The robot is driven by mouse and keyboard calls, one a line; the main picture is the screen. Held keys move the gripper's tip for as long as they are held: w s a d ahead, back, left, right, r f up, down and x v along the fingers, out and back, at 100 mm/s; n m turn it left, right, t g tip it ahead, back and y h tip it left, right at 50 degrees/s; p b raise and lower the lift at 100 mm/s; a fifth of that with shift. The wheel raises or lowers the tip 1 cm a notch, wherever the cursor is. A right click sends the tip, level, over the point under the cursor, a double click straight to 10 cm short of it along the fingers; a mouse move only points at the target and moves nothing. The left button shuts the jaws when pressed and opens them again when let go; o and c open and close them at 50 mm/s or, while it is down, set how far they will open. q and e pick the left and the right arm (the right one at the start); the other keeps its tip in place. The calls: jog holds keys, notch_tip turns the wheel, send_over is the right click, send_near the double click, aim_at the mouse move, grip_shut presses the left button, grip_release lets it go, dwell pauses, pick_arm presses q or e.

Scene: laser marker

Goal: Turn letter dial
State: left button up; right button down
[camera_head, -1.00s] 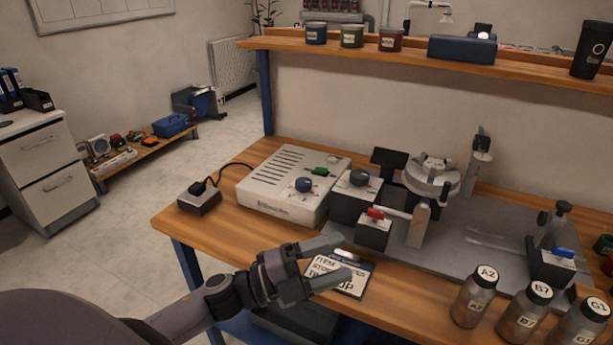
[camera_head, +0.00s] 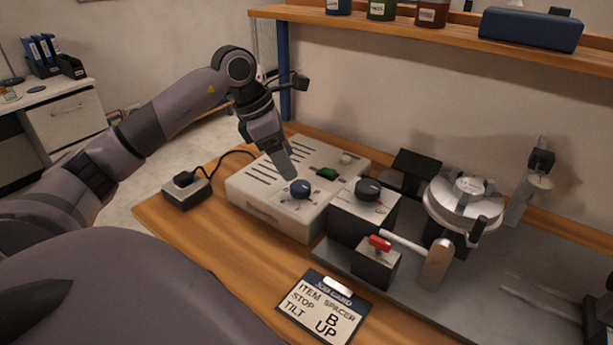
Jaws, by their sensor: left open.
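A dark round dial (camera_head: 368,189) sits on top of a grey-and-black block right of the beige controller box. A blue knob (camera_head: 300,188) stands on the front part of the beige controller box (camera_head: 262,205). I cannot read any letters around either one, so I cannot tell which is the letter dial. My left gripper (camera_head: 286,168) is open and empty, pointing down over the controller box, just behind and above the blue knob; contact is not visible. Its fingers overlap in this view. My right gripper is out of view.
A job card (camera_head: 324,308) reads ITEM SPACER, STOP B, TILT UP. A red-switch block (camera_head: 372,256) and a silver rotary fixture (camera_head: 465,203) stand at right. A small black box (camera_head: 187,190) with a cable lies left. A shelf (camera_head: 405,35) runs above.

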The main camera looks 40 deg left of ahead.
aim_at(300, 185)
pick_arm(q)
jog(key=x, duration=0.6)
jog(key=shift+d+f, duration=0.2)
jog(key=shift+f, duration=0.1)
jog(key=c, duration=1)
